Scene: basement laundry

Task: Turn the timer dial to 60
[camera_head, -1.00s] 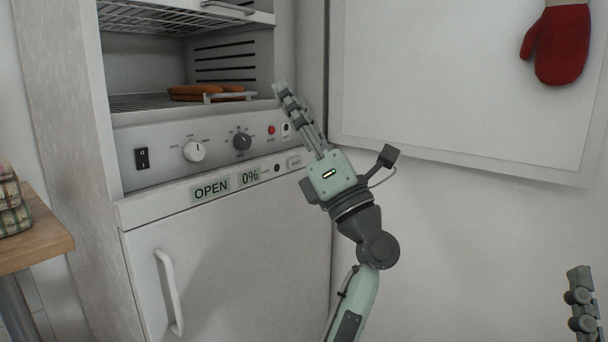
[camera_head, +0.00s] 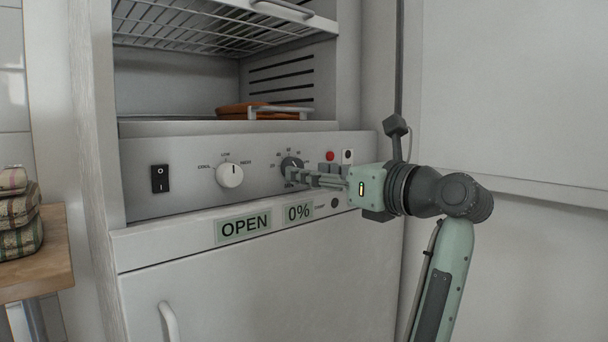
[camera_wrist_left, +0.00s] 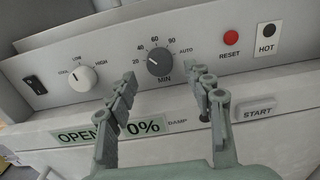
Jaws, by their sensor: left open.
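The timer dial (camera_head: 291,164) is a dark round knob on the dryer's control panel. In the left wrist view the dial (camera_wrist_left: 159,62) has numbers from 20 upward around it, AUTO at the right and MIN below. A pale pointer mark seems to face the upper left, toward the low numbers; its exact reading is too small to tell. My left gripper (camera_head: 291,176) reaches in from the right, fingertips at the dial's lower edge in the head view. In the left wrist view my left gripper (camera_wrist_left: 166,84) is open, with the dial beyond and between its fingertips. Contact cannot be told.
A white heat knob (camera_head: 229,175) and a black power switch (camera_head: 160,179) are left of the dial. A red reset button (camera_wrist_left: 231,38) and a START button (camera_wrist_left: 257,110) are to its right. Displays below read OPEN (camera_head: 243,225) and 0% (camera_head: 299,212).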

